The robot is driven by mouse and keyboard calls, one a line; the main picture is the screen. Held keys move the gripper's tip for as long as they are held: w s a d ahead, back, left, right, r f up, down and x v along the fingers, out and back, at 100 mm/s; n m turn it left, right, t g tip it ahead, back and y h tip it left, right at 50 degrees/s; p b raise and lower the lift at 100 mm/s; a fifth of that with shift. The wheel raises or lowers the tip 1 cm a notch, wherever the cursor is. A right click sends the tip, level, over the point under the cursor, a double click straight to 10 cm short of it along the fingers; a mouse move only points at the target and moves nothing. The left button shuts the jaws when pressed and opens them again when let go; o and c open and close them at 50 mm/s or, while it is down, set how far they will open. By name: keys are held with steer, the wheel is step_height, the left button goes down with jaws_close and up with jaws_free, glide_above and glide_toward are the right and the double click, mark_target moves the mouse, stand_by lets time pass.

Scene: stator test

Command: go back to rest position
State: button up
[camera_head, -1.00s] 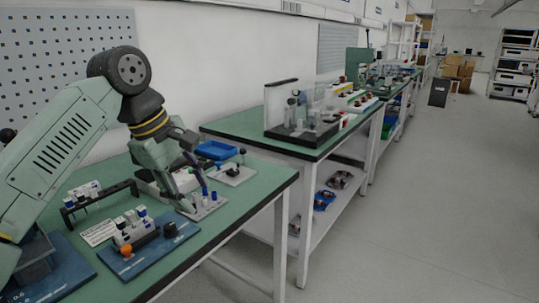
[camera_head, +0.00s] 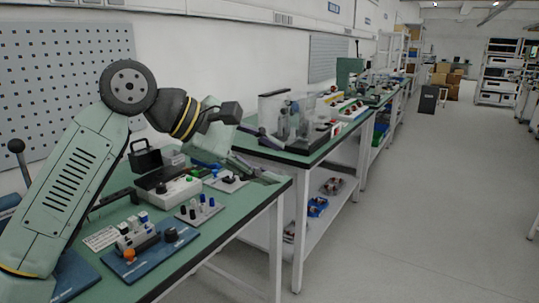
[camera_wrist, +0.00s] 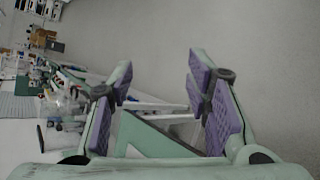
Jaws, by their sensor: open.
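My gripper (camera_head: 276,160) is at the right end of the green-topped near bench (camera_head: 225,222), raised and pointing right. In the wrist view my gripper (camera_wrist: 160,90) shows its purple-padded fingers spread wide, with nothing between them. The bench corner and the grey floor show beyond the fingers. In the head view my arm bends over the bench from the left, with the forearm turned toward the right.
On the near bench are a blue board (camera_head: 150,255), a small plate with blue-topped pegs (camera_head: 200,208), a white box with buttons (camera_head: 172,190) and a dark handled box (camera_head: 145,158). A second bench (camera_head: 322,148) with equipment stands beyond. The floor (camera_head: 420,210) at right is clear.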

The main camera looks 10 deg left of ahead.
steer(key=shift+s+d+r, duration=0.15)
steer(key=shift+d+r, duration=0.2)
